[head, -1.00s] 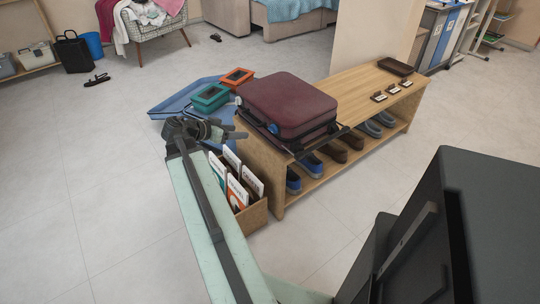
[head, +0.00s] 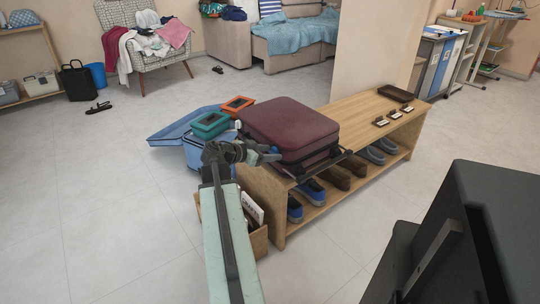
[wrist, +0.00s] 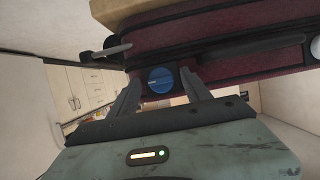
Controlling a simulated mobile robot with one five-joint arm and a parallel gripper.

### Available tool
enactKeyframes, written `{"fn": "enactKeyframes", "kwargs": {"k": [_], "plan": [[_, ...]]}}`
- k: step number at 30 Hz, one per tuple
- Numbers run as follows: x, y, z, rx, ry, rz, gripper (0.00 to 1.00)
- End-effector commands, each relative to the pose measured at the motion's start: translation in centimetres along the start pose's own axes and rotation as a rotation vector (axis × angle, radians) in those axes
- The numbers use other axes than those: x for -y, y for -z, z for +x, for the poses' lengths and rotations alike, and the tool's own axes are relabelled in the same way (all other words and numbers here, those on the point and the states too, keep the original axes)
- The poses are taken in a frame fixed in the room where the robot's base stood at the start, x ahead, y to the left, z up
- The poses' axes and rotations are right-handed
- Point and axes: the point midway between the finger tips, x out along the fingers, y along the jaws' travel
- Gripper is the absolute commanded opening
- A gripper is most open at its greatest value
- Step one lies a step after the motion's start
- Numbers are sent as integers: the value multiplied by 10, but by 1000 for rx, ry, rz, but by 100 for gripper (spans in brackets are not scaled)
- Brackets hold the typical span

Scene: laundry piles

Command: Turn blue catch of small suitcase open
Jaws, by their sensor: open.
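The small suitcase (head: 290,124) is dark red and lies flat on the wooden shoe bench. Its blue catch (wrist: 160,80) is a round knob on the suitcase side, with a slot across its face. In the wrist view the catch shows between the two open fingers of my gripper (wrist: 160,82). I cannot tell whether the fingers touch it. In the head view my gripper (head: 262,154) is at the near left side of the suitcase and hides the catch.
The bench (head: 350,102) holds a dark tray (head: 395,93) and small labelled items at its far end, with shoes below. A crate of folders (head: 253,208) stands below my arm. Teal and orange boxes (head: 210,125) sit left of the suitcase.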

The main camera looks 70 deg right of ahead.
Motion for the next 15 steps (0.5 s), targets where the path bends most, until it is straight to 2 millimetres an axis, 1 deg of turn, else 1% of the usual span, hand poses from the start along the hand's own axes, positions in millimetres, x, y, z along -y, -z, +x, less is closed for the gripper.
{"fn": "enactKeyframes", "kwargs": {"k": [5,6,8,9,11,12,13,15], "plan": [[0,0,0,0,0,0,56],[0,0,0,0,-1,0,45],[0,0,0,0,-1,0,29],[0,0,0,0,-1,0,17],[-1,0,0,0,-2,0,1],[-1,0,0,0,-2,0,0],[2,3,6,0,-6,2,0],[0,2,3,0,-5,-1,0]]}}
